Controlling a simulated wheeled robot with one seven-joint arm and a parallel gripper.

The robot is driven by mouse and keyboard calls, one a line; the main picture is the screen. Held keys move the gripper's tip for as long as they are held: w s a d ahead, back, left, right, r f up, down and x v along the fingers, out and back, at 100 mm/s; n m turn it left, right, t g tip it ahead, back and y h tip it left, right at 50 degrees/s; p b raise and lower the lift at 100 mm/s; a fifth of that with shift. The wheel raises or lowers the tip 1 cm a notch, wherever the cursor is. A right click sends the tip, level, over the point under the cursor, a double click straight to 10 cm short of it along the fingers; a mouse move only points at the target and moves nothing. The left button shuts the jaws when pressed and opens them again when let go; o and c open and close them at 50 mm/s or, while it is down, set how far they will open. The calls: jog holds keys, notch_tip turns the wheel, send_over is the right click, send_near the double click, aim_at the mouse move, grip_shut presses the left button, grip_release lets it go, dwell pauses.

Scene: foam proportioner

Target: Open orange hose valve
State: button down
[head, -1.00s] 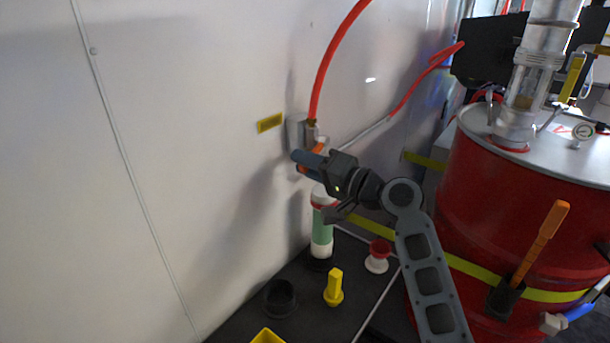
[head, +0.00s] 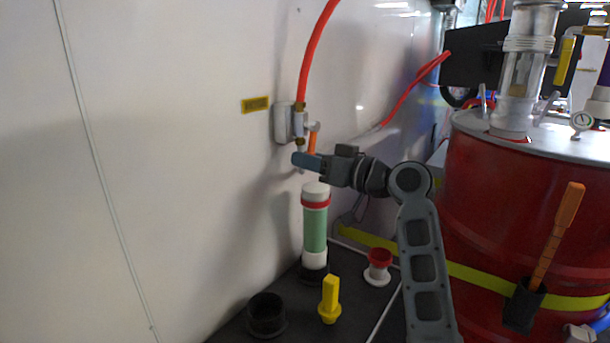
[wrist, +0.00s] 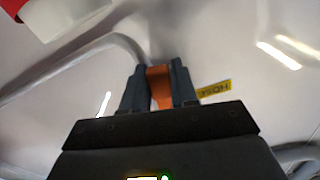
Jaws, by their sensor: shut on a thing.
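The orange hose valve (head: 299,124) is a small metal body on a grey wall block, with a red-orange hose (head: 318,50) rising from it. Its orange handle (head: 312,138) points roughly straight down beside the valve body. My gripper (head: 303,161) is just below the valve, reaching in from the right. In the wrist view, the gripper's two fingers (wrist: 159,88) are shut on the orange handle (wrist: 159,86), one on each side. The handle's lower end is hidden by the fingers in the head view.
A green and white cylinder (head: 315,235) stands below my gripper on a dark surface. A yellow plug (head: 330,300), a red and white cap (head: 378,267) and a black cup (head: 266,315) are near it. A large red drum (head: 490,225) stands at right.

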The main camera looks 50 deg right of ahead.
jog(key=shift+d+f+n+b, duration=0.25)
jog(key=shift+d+n+b, duration=0.4)
jog(key=shift+n+b, duration=0.3)
jog(key=shift+r, duration=0.1)
jog(key=c, duration=1)
grip_release()
jog(key=shift+o, duration=0.2)
jog(key=s, duration=0.7)
jog(key=shift+s+d+p, duration=0.15)
jog(key=shift+s+p, duration=0.15)
jog(key=shift+s, duration=0.05)
